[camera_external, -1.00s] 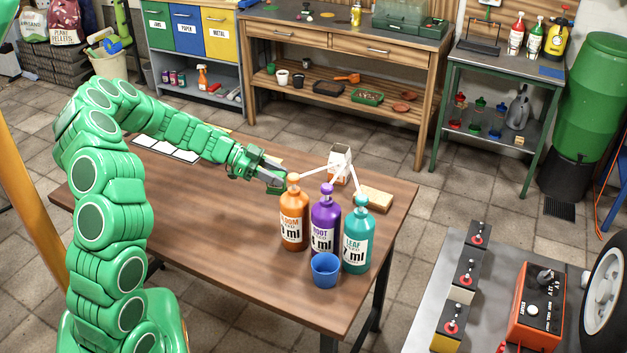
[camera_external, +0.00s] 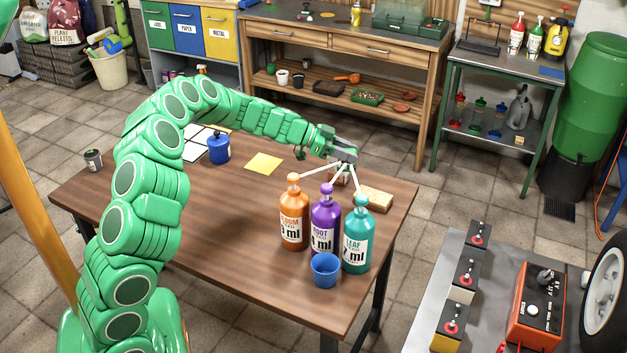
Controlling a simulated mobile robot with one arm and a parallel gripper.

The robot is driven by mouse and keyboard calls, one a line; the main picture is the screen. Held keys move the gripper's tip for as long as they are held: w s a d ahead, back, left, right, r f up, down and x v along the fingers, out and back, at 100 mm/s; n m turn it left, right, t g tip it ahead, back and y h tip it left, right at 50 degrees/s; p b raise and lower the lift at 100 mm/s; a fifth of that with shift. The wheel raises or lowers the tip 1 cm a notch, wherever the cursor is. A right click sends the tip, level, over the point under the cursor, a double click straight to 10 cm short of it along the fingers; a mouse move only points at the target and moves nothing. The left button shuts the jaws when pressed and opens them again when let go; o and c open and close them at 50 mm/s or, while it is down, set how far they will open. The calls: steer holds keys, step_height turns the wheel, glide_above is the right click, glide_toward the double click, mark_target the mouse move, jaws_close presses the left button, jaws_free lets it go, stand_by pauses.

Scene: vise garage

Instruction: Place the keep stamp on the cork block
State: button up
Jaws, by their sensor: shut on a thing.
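The cork block (camera_external: 376,198) is a flat tan block lying on the brown table, behind the teal bottle. My gripper (camera_external: 347,163) is above the table, to the upper left of the cork block and apart from it in the picture. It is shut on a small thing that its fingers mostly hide. I cannot make out whether this is the keep stamp, and no stamp shows clearly elsewhere.
A small carton (camera_external: 340,179) is partly hidden below my gripper. Orange (camera_external: 293,218), purple (camera_external: 325,222) and teal (camera_external: 357,240) bottles with white spouts stand close in front, with a blue cup (camera_external: 325,270). A yellow note (camera_external: 263,163) and blue jar (camera_external: 219,149) lie left.

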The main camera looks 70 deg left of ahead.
steer(key=r, duration=0.1)
glide_above(363, 192)
steer(key=shift+w+f, duration=0.2)
steer(key=shift+f, duration=4.55)
steer(key=shift+f, duration=0.1)
steer(key=o, duration=1)
steer(key=shift+o, duration=0.2)
steer(key=shift+s+r, duration=0.1)
steer(key=shift+r, duration=0.1)
steer(key=v, duration=1.1)
steer(key=shift+s+y, duration=0.3)
steer(key=shift+s, duration=0.1)
steer(key=shift+r, duration=0.15)
